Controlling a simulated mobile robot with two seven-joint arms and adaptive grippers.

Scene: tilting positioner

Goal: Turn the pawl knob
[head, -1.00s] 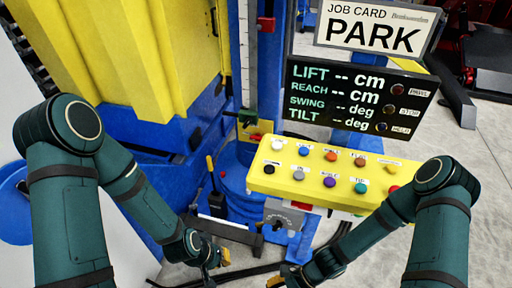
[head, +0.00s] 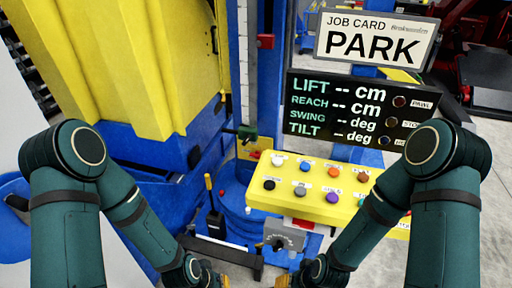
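No knob in the head view carries a readable pawl label. A grey plate with dial marks and a dark round centre (head: 281,241) sits below the yellow button panel (head: 262,197); I cannot tell whether it is the pawl knob. A lamp labelled PAWL (head: 399,101) is dark on the black display (head: 305,108). My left gripper (head: 216,280) is at the bottom edge, left of and below the plate. My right gripper (head: 283,282) is at the bottom edge below the plate. Both are mostly cut off, so their fingers cannot be judged.
The yellow panel bears several coloured buttons; my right arm covers its right part. A job card reading PARK (head: 377,43) stands above the display. A blue column (head: 270,75) and a large yellow body (head: 110,60) fill the left and middle. A lever (head: 209,190) stands by the blue base.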

